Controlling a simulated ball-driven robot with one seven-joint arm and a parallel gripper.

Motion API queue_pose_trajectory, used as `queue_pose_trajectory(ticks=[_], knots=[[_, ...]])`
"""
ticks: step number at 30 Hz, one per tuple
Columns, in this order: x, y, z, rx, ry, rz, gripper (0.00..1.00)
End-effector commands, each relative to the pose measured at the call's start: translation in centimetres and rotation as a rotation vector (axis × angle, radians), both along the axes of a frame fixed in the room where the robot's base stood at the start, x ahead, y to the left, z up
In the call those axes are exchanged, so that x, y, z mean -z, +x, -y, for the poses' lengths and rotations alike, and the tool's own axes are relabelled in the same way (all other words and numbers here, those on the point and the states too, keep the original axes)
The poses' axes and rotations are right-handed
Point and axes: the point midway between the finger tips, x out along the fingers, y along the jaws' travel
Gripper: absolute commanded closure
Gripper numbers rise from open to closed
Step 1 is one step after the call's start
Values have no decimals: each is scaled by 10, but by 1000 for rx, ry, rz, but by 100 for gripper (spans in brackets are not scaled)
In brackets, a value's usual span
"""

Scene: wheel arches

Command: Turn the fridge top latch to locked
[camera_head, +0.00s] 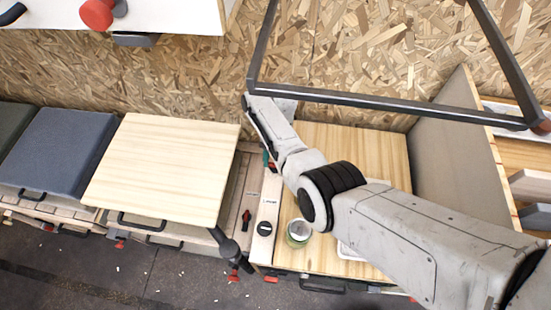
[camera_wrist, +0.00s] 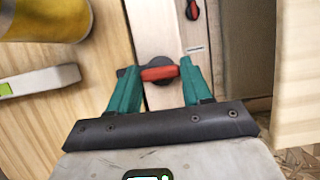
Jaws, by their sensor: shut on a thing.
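A red latch handle (camera_wrist: 158,73) on a dark round base sits on a pale wooden strip (camera_wrist: 162,30) in the wrist view. My gripper (camera_wrist: 157,70) has its green fingers on either side of this handle and is shut on it. The handle lies crosswise to the strip. In the head view my gripper (camera_head: 268,159) is at the far end of the strip, beside the wooden worktop, and my arm hides most of the latch there.
A second red and black latch (camera_wrist: 192,10) is farther along in the wrist view. A raised wooden lid (camera_head: 165,165) is at the left. A dark metal frame (camera_head: 390,103) hangs above my arm.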

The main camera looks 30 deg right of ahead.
Motion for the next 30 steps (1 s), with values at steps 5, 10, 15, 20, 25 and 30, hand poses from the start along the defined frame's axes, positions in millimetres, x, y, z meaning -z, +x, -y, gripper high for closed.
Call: queue_pose_trajectory(ticks=[5,10,15,20,25,30], knots=[[-1,1,0,2,0,2,48],[-1,1,0,1,0,1,32],[0,0,0,0,0,1,26],[-1,1,0,0,0,1,26],[-17,7,4,1,0,4,26],[-47,17,12,1,-1,6,26]])
